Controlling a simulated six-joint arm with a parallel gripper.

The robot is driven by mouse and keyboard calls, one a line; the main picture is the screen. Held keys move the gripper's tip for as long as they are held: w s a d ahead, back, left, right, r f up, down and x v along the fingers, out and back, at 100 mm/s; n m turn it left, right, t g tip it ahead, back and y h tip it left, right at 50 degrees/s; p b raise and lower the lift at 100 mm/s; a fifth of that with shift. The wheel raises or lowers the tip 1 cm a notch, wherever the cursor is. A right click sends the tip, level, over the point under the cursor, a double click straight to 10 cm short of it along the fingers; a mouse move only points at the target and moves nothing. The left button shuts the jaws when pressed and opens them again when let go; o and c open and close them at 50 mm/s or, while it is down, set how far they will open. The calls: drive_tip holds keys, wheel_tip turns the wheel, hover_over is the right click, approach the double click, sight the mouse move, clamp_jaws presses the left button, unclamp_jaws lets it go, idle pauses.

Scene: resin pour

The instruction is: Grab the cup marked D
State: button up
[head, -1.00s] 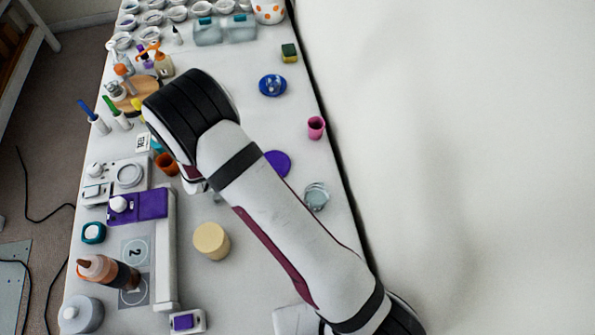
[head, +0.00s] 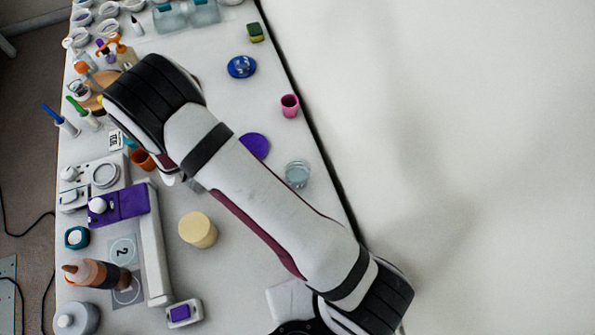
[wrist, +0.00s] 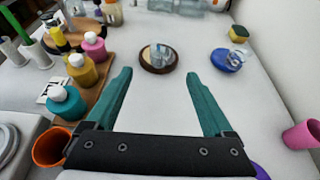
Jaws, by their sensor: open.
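No letter D is readable on any cup in either view. In the wrist view, a small clear cup stands (wrist: 160,52) on a round brown coaster (wrist: 158,68), ahead of my gripper and between the lines of its fingers. Another clear cup (wrist: 237,57) stands on a blue dish (wrist: 227,66) to the right; the dish also shows in the head view (head: 242,67). A pink cup (wrist: 302,135) is at the right edge, and an orange cup (wrist: 50,147) at the lower left. My gripper (wrist: 159,76) is open with nothing between its teal fingers; my arm hides it in the head view.
A glass jar (head: 297,174), purple disc (head: 256,146) and cream cylinder (head: 198,230) are on the table.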

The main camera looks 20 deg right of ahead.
drive_tip(key=shift+o, duration=0.6)
